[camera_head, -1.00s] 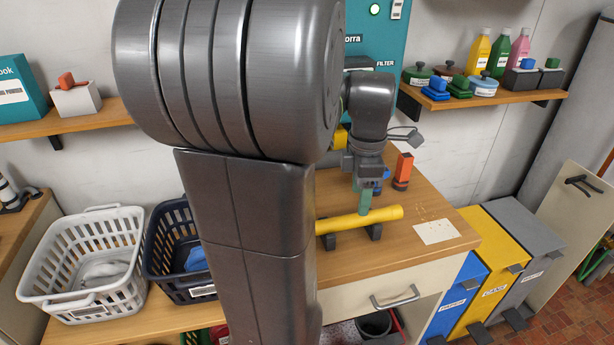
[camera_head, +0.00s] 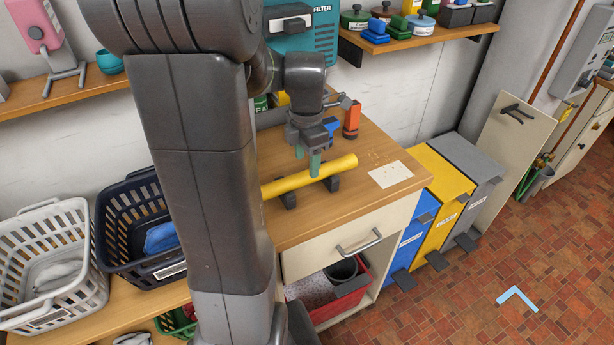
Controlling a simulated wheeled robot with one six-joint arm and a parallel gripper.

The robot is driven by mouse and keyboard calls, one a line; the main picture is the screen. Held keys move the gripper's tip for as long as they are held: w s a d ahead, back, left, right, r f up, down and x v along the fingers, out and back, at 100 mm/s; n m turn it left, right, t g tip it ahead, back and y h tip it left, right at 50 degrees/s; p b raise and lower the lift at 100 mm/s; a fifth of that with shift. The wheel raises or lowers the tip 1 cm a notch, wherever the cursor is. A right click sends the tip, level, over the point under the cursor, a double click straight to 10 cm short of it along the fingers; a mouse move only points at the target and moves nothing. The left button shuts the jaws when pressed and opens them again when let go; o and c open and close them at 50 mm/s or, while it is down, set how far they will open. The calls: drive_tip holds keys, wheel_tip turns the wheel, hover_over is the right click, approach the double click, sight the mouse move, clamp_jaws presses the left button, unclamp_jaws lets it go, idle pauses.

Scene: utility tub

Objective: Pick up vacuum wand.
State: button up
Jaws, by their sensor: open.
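The vacuum wand looks to be the yellow tube (camera_head: 338,166) lying across dark cradle blocks (camera_head: 331,184) on the wooden counter. Its left part is hidden behind my arm. My gripper (camera_head: 308,165) points down at the tube with its green fingers. The fingers are open. They overlap the tube in the picture, one in front of it and one behind or above it; I cannot tell whether they touch it. The tube rests on its cradle.
An orange-and-black object (camera_head: 351,119) stands behind the tube. A pale card (camera_head: 390,174) lies to its right. Laundry baskets (camera_head: 48,262) stand at left. Blue, yellow and grey bins (camera_head: 443,178) stand right of the counter. A shelf with jars (camera_head: 410,36) hangs above.

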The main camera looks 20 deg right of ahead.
sight(307, 172)
wheel_tip(307, 172, down, 4)
drive_tip(key=shift+f, duration=0.2)
drive_tip(key=c, duration=1.1)
drive_tip(key=shift+r, duration=0.15)
